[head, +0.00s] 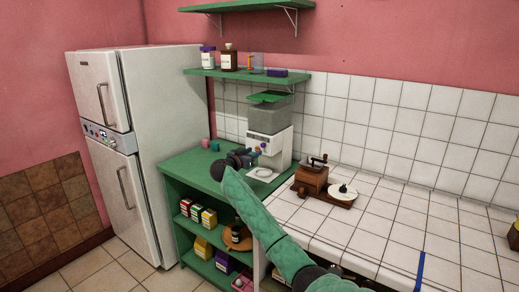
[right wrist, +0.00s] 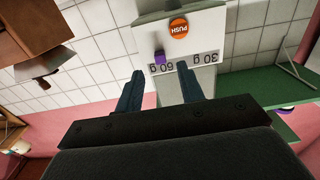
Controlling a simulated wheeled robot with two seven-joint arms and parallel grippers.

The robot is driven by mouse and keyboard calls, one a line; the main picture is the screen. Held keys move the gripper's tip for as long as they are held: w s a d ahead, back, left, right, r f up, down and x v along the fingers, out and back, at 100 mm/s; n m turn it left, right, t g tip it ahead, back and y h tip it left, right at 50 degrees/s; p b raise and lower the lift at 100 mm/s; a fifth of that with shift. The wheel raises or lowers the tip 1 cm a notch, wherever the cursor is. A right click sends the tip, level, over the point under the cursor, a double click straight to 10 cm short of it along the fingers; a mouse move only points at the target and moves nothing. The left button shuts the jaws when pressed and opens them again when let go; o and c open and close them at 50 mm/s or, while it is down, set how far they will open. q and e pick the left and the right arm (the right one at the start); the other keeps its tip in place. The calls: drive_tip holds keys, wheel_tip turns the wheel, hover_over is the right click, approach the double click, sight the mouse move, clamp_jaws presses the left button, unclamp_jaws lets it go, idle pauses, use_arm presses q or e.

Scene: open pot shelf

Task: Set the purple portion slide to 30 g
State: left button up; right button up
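The dispenser (head: 282,146) is a white box with a grey clear hopper and a green lid, standing on the green counter. In the right wrist view, which looks upside down, its front (right wrist: 205,22) carries an orange PUSH button (right wrist: 179,29) and a scale with 60 g and 30 g marks. The purple portion slide (right wrist: 160,57) sits by the 60 g mark. My right gripper (right wrist: 160,70) is open, its blue fingers apart. The slide shows between the fingertips; I cannot tell whether they touch it. In the head view my right gripper (head: 250,157) is in front of the dispenser. My left gripper is not in view.
A white plate (head: 262,175) lies below the dispenser. A coffee grinder (head: 312,180) stands to its right on the white tiled counter. Small cups (head: 206,143) stand at the back left. A green shelf (head: 240,74) with jars hangs above; the fridge (head: 130,150) stands left.

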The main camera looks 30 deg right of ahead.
sight(263, 145)
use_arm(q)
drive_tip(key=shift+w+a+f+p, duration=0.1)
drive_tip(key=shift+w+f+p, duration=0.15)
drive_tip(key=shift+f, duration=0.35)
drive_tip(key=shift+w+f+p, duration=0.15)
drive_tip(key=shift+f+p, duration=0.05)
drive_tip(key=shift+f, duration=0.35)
use_arm(e)
drive_tip(key=x, duration=0.5)
drive_tip(key=shift+w+d, duration=0.1)
drive_tip(key=shift+d, duration=0.2)
clamp_jaws()
